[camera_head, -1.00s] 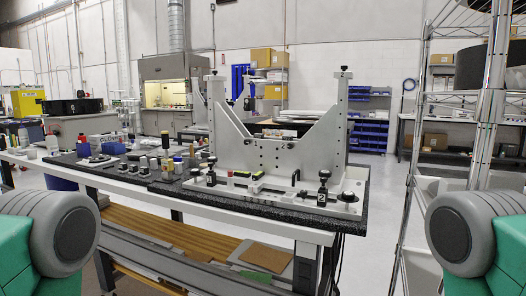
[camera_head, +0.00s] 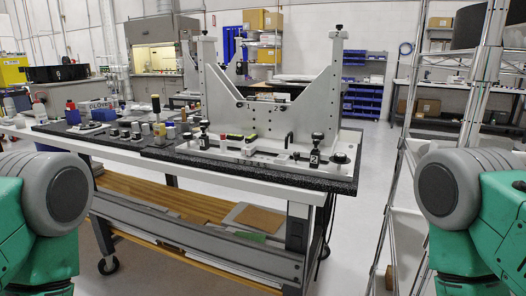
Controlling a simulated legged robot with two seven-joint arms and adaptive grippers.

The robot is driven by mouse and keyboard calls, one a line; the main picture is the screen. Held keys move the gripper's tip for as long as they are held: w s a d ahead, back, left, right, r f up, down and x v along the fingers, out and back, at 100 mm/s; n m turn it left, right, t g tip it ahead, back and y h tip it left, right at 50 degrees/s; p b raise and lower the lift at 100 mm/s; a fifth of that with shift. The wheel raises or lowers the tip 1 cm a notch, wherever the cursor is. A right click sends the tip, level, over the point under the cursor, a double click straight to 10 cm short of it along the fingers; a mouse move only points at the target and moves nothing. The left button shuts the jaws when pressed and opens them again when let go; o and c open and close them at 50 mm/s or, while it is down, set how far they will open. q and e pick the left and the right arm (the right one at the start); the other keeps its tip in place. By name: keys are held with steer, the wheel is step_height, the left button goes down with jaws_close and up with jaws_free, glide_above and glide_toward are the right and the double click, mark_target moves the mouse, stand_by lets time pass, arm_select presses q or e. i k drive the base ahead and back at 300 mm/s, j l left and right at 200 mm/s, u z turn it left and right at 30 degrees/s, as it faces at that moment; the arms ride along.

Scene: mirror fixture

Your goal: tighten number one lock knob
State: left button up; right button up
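The grey mirror fixture (camera_head: 272,117) stands upright on a dark slab on the table, with two tall posts and an angled plate between them. A black lock knob marked 2 (camera_head: 316,150) stands at the right front of its base. Another black knob (camera_head: 204,134) stands at the left front; its number cannot be read from here. The fixture is some way in front of me. My left and right arms show only as grey and green links at the side edges. Both grippers are out of view.
The table (camera_head: 230,182) has a dark top edge (camera_head: 250,172) and a lower shelf (camera_head: 190,205). Small parts and bottles crowd its left side. A wire shelving rack (camera_head: 405,170) stands close on the right. Clear floor (camera_head: 355,215) lies between rack and table.

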mark_target(187, 137)
steer(key=i+j+u, duration=0.15)
steer(key=u, duration=0.2)
steer(key=i+j+u, duration=0.25)
steer(key=i, duration=0.25)
steer(key=i+l+z, duration=0.1)
steer(key=z, duration=0.3)
steer(key=i+z, duration=0.3)
steer(key=z, duration=0.15)
steer(key=i+z, duration=0.2)
steer(key=z, duration=0.2)
